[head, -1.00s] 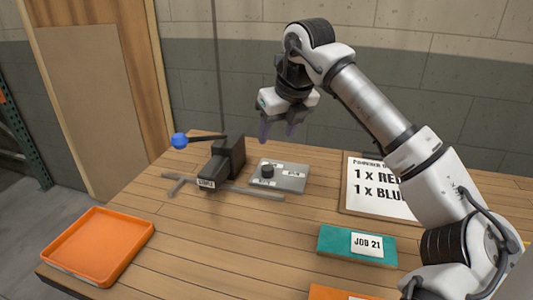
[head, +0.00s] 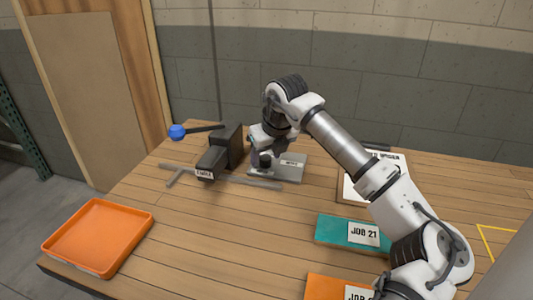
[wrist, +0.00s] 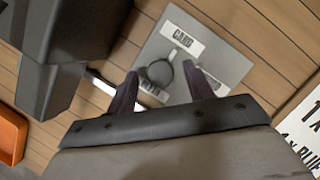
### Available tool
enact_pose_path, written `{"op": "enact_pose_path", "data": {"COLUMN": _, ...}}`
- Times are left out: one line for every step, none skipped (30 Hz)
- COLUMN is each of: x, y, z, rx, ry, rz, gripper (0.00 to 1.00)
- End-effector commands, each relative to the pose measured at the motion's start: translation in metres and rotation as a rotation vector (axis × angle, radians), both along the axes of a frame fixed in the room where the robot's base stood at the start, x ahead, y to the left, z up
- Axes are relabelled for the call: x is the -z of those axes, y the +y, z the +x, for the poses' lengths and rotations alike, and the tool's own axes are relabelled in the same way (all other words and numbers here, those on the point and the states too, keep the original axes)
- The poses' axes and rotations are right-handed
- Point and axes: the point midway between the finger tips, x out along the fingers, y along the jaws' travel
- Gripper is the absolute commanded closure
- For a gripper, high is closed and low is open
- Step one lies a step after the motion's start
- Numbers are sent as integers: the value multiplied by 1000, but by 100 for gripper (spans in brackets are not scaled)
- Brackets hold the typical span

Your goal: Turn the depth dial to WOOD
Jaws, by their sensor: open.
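The depth dial is a dark round knob (head: 265,160) on a grey plate (head: 289,174) that lies on the bench. In the wrist view the knob (wrist: 160,72) shows between the two dark fingertips of my gripper (wrist: 160,76). The gripper is open, with one finger on each side of the knob; I cannot tell whether either touches it. The plate (wrist: 226,62) bears a label reading CARD (wrist: 182,40). Two other labels are partly hidden by the fingers and unreadable.
A dark stapler-like machine (head: 222,150) with a blue-balled lever (head: 177,132) stands just left of the plate, with a grey rail (head: 235,180) before it. An orange tray (head: 98,237) is at the front left. A teal JOB 21 folder (head: 336,231) lies right. The middle front is clear.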

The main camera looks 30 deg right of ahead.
Motion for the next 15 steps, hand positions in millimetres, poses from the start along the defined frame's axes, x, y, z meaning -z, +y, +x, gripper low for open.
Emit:
{"op": "enact_pose_path", "data": {"x": 2, "y": 0, "z": 1, "rx": 0, "ry": 0, "rz": 1, "gripper": 48}}
{"op": "enact_pose_path", "data": {"x": 3, "y": 0, "z": 1, "rx": 0, "ry": -1, "rz": 1, "gripper": 48}}
{"op": "enact_pose_path", "data": {"x": 4, "y": 0, "z": 2, "rx": 0, "ry": -1, "rz": 1, "gripper": 48}}
{"op": "enact_pose_path", "data": {"x": 4, "y": 0, "z": 2, "rx": 0, "ry": -1, "rz": 1, "gripper": 48}}
{"op": "enact_pose_path", "data": {"x": 4, "y": 0, "z": 2, "rx": 0, "ry": -1, "rz": 1, "gripper": 48}}
{"op": "enact_pose_path", "data": {"x": 4, "y": 0, "z": 2, "rx": 0, "ry": -1, "rz": 1, "gripper": 48}}
{"op": "enact_pose_path", "data": {"x": 4, "y": 0, "z": 2, "rx": 0, "ry": -1, "rz": 1, "gripper": 48}}
{"op": "enact_pose_path", "data": {"x": 4, "y": 0, "z": 2, "rx": 0, "ry": -1, "rz": 1, "gripper": 48}}
{"op": "enact_pose_path", "data": {"x": 4, "y": 0, "z": 2, "rx": 0, "ry": -1, "rz": 1, "gripper": 48}}
{"op": "enact_pose_path", "data": {"x": 4, "y": 0, "z": 2, "rx": 0, "ry": -1, "rz": 1, "gripper": 48}}
{"op": "enact_pose_path", "data": {"x": 4, "y": 0, "z": 2, "rx": 0, "ry": -1, "rz": 1, "gripper": 51}}
{"op": "enact_pose_path", "data": {"x": 4, "y": 0, "z": 2, "rx": 0, "ry": -1, "rz": 0, "gripper": 56}}
{"op": "enact_pose_path", "data": {"x": 4, "y": 0, "z": 2, "rx": 0, "ry": -1, "rz": 1, "gripper": 60}}
{"op": "enact_pose_path", "data": {"x": 4, "y": 0, "z": 2, "rx": 0, "ry": -1, "rz": 1, "gripper": 64}}
{"op": "enact_pose_path", "data": {"x": 4, "y": 0, "z": 2, "rx": 0, "ry": -1, "rz": 0, "gripper": 69}}
